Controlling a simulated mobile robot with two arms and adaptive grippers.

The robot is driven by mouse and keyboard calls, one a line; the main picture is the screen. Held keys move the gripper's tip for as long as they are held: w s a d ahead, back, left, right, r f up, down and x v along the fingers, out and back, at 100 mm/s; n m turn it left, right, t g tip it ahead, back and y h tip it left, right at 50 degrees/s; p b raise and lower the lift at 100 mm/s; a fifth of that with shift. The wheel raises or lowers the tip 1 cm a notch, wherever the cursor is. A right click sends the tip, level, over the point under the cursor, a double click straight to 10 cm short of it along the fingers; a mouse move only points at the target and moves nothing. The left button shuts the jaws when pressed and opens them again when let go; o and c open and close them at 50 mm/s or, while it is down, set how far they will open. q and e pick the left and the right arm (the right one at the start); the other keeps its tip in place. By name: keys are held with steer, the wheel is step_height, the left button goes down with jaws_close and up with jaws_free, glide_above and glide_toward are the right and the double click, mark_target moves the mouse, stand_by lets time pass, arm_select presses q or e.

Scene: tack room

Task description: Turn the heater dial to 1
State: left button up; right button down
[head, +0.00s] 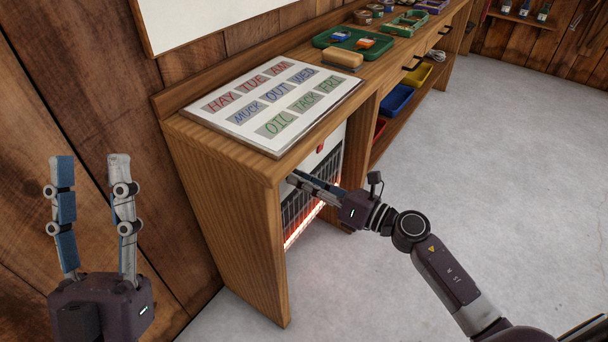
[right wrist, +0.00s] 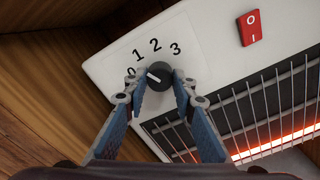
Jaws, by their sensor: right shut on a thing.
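The heater (head: 297,216) stands under the bench end, with a white panel and a glowing grille. In the right wrist view the dark dial (right wrist: 160,77) sits on the white panel (right wrist: 205,45), under the printed marks 0, 1, 2 and 3. Its white pointer line points up and left, between 0 and 1. My right gripper (right wrist: 160,94) is shut on the dial, a finger on each side. The head view shows this gripper (head: 296,180) at the heater front, where it hides the dial. My left gripper (head: 90,160) is open and empty, left of the bench.
A red I/O switch (right wrist: 250,27) is on the panel, right of the dial. The bench (head: 230,190) has a side wall close to the heater. A lettered board (head: 275,105), a brush (head: 343,59) and a green tray (head: 352,43) lie on top. The floor (head: 500,150) at right is clear.

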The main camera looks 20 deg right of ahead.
arm_select(q)
steer(key=w+f+g+y+p, duration=0.1)
steer(key=w+f+g, duration=0.3)
steer(key=w+f, duration=0.1)
steer(key=shift+w+d+f+y, duration=0.15)
steer(key=shift+d+f+y, duration=0.2)
steer(key=shift+f, duration=0.2)
arm_select(e)
steer(key=shift+m, duration=0.8)
steer(key=c, duration=1.6)
jaws_free()
steer(key=v, duration=1.2)
steer(key=shift+d, duration=0.1)
